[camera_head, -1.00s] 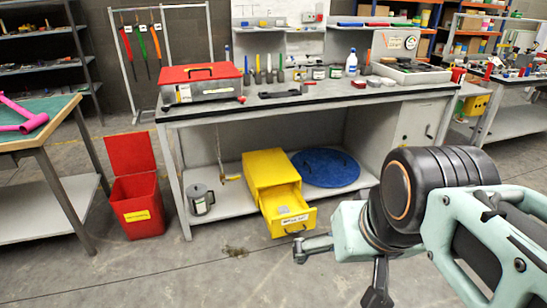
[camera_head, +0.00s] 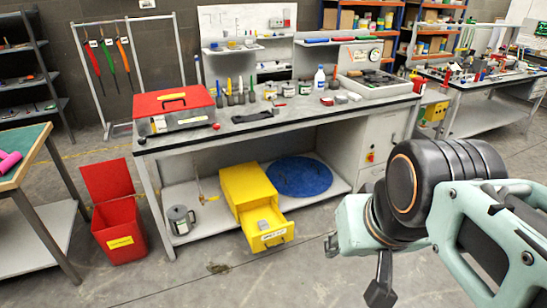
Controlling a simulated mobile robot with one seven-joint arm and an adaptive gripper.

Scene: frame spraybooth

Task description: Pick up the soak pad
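A small grey block (camera_head: 264,226) lies in the open drawer of a yellow cabinet (camera_head: 245,185) on the bench's lower shelf. The drawer front (camera_head: 274,238) carries a white label too small to read. I cannot tell whether the grey block is the soak pad. A round blue mat (camera_head: 299,177) lies on the shelf right of the cabinet. My arm fills the lower right, well in front of the bench. Parts of its end (camera_head: 355,270) show, a short stub and a dark piece pointing down, but I cannot tell its opening. No object shows in it.
The workbench (camera_head: 225,136) holds a red-lidded box (camera_head: 172,109), upright tools, bottles and a grey tray (camera_head: 375,88). A grey can (camera_head: 181,219) stands on the lower shelf. A red bin (camera_head: 120,230) stands left of the bench. The floor in front is clear.

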